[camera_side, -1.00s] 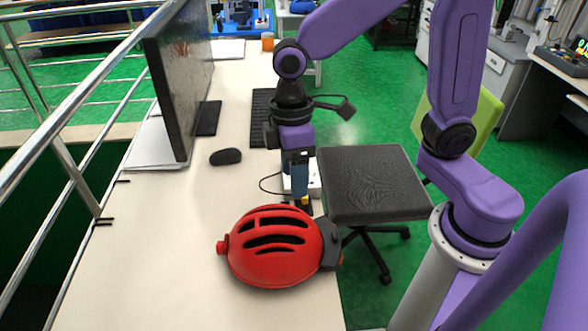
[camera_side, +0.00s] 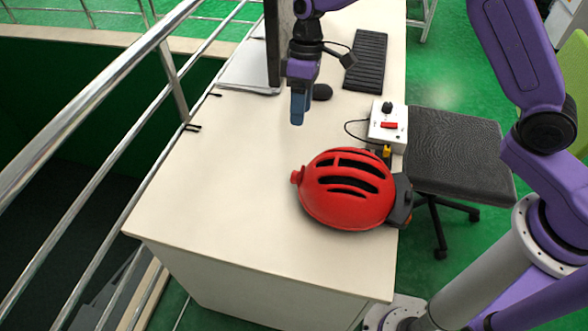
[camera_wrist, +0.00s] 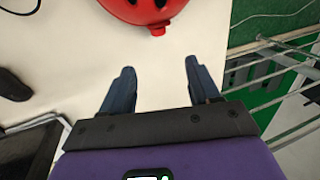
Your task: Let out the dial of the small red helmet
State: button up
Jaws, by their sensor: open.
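The small red helmet (camera_side: 345,190) with black vent slots lies on the desk in the side view. A round red knob (camera_side: 297,177) sticks out of its left end. It also shows in the wrist view (camera_wrist: 157,30) on the helmet's rim, ahead of my fingers. A dark grey part (camera_side: 402,200) sits at the helmet's right end; whether it bears a dial is unclear. My gripper (camera_side: 297,120) points down above the desk, beyond the knob and apart from the helmet. In the wrist view, its two fingers (camera_wrist: 162,78) are spread with nothing between them.
A white switch box (camera_side: 388,125) with a black knob and red switch stands at the desk's right edge, behind the helmet. The keyboard (camera_side: 366,60) and mouse (camera_side: 322,92) lie farther back. Bare desk (camera_side: 230,180) is left of the helmet. A grey stool stands right.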

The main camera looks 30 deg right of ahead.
aim_at(294, 171)
jog(key=x, duration=1.1)
jog(key=w+x, duration=0.1)
jog(key=x, duration=0.5)
jog(key=shift+s+a+f, duration=0.1)
jog(key=shift+a+f, duration=0.05)
jog(key=shift+f, duration=0.25)
jog(key=c, duration=1.1)
